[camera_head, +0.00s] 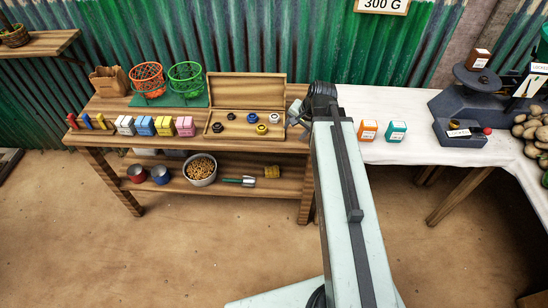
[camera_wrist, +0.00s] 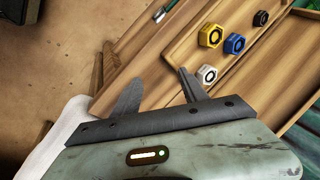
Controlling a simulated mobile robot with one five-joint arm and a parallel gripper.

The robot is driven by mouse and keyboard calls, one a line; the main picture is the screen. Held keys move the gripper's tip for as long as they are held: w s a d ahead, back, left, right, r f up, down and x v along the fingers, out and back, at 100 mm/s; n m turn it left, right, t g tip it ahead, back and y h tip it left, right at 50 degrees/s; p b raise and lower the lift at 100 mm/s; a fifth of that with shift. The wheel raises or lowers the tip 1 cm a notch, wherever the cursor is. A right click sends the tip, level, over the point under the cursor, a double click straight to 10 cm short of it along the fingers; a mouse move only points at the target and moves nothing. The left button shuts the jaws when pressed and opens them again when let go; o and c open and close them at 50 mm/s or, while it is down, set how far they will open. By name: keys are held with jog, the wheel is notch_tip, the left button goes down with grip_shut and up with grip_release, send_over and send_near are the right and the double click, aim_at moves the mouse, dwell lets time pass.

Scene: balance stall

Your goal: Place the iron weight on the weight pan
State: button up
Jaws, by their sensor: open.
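An open wooden case (camera_head: 246,137) on the wooden table holds several small nut-shaped weights. The wrist view shows a yellow weight (camera_wrist: 210,36), a blue weight (camera_wrist: 235,44), a white weight (camera_wrist: 207,74) and a black weight (camera_wrist: 261,18). I cannot tell for sure which is the iron weight. My gripper (camera_wrist: 158,88) is open with nothing between its fingers; in the head view it is by the case's right end. The white weight lies just outside its right finger. A dark balance (camera_head: 460,102) stands at the right, with a brown box on its round plate (camera_head: 471,80).
An orange-labelled box (camera_head: 368,130) and a teal-labelled box (camera_head: 396,132) stand on the white cloth (camera_head: 405,103) between case and balance. Coloured blocks (camera_head: 185,126) and baskets (camera_head: 149,76) are left of the case. Potatoes (camera_head: 535,132) lie at the far right.

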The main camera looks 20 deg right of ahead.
jog(key=s+a+f+n+g+h, duration=0.1)
jog(key=s+a+n+g, duration=0.3)
jog(key=s+a+n, duration=0.5)
jog(key=shift+a+f+n+h, duration=0.3)
jog(key=shift+a+f+h, duration=0.15)
jog(key=shift+a, duration=0.65)
jog(key=shift+c, duration=1.6)
